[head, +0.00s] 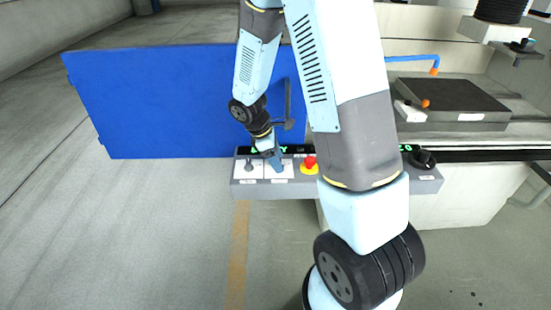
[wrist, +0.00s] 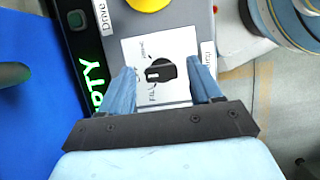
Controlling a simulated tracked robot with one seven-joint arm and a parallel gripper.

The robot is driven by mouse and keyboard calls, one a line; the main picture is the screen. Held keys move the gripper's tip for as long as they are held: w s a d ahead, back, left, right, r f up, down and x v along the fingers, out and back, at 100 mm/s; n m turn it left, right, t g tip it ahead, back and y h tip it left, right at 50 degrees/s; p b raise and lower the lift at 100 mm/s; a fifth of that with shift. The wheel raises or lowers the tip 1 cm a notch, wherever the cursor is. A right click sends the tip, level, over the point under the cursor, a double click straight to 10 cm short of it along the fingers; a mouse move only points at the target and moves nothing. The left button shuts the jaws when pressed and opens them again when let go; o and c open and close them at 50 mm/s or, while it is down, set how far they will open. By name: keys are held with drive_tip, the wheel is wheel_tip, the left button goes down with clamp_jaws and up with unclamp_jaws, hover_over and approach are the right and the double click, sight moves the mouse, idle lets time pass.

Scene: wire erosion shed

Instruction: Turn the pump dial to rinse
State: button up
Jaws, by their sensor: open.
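The pump dial (wrist: 161,72) is a black knob on a white plate (wrist: 185,44) in the wrist view. A small white mark shows on its left side, towards the small print at the left. One label reads FILL; the others are too small to read surely. My gripper (wrist: 163,91) is open, with one pale blue finger to each side of the dial and visible gaps between. Whether the fingers are level with the knob, I cannot tell. In the head view my gripper (head: 273,164) is over the panel's left part and hides the dial.
The grey control panel (head: 371,187) also carries a red stop button (head: 310,161) on yellow, right of my gripper, a knob (head: 249,165) left of it and a black dial (head: 423,160) at the far right. A blue sheet (head: 170,105) stands behind.

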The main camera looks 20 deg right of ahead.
drive_tip(key=shift+c, duration=0.4)
drive_tip(key=c, duration=0.9)
drive_tip(key=shift+a, duration=0.15)
drive_tip(key=shift+c, duration=0.3)
drive_tip(key=shift+w+m, duration=0.1)
drive_tip(key=shift+m, duration=0.3)
drive_tip(key=m, duration=0.1)
drive_tip(key=m+g, duration=0.1)
drive_tip(key=m, duration=0.1)
drive_tip(key=m+y, duration=0.1)
drive_tip(key=shift+w+d+m+g, duration=0.15)
drive_tip(key=shift+d+m+g, duration=0.1)
drive_tip(key=shift+m+g, duration=0.05)
drive_tip(key=m+y, duration=0.1)
drive_tip(key=m, duration=0.1)
drive_tip(key=m+g+y, duration=0.1)
drive_tip(key=m, duration=0.2)
drive_tip(key=shift+w+d, duration=0.1)
drive_tip(key=shift+d, duration=0.05)
drive_tip(key=shift+m, duration=0.4)
